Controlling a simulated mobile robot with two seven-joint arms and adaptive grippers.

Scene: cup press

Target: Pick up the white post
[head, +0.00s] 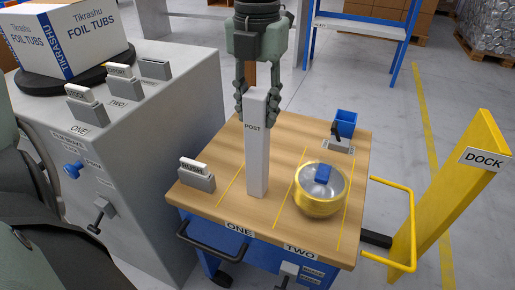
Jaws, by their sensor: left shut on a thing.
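The white post (257,158) is a tall upright block marked POST. It appears over the ONE side of the wooden cart top (222,203). I cannot tell whether its base touches the wood. My left gripper (258,104) comes down from above and is shut on the upper part of the post, one finger on each side. My right gripper is not in view.
A yellow round pot (319,205) with a blue knob stands on the TWO side. A yellow DOCK post (460,190) rises at right.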

